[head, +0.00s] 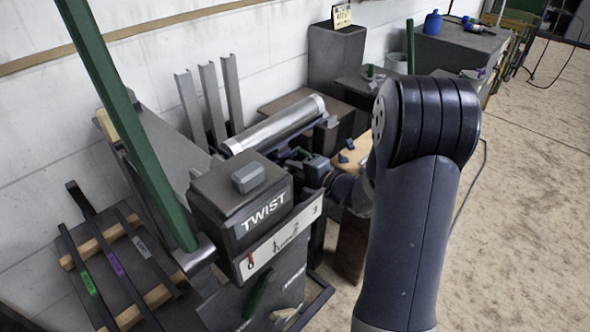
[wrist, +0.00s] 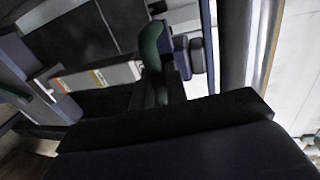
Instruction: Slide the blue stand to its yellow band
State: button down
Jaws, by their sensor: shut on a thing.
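The blue stand (head: 314,167) is low behind the grey TWIST box in the head view, beside the silver roll (head: 275,124). A green handle (wrist: 152,48) rises in the middle of the wrist view. My gripper (wrist: 162,92) is shut on this handle; its dark body fills the bottom of the wrist view and hides the lower part of the grip. In the wrist view a pale strip (wrist: 120,73) left of the handle carries a yellow-orange mark and a red mark. In the head view my arm and the box hide most of the grip.
The TWIST box (head: 240,200) stands close in front of the roll. A tall green post (head: 130,130) leans at the left. A rack with dark bars (head: 110,265) lies lower left. Grey block (head: 336,58) stands behind. The floor at the right (head: 530,200) is clear.

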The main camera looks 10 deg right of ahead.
notch_tip(320, 180, down, 11)
jog(key=b, duration=1.5)
jog(key=shift+f, duration=0.15)
jog(key=c, duration=1.5)
grip_release()
jog(key=p+v, duration=0.1)
jog(key=v, duration=1)
jog(key=shift+w+a, duration=0.1)
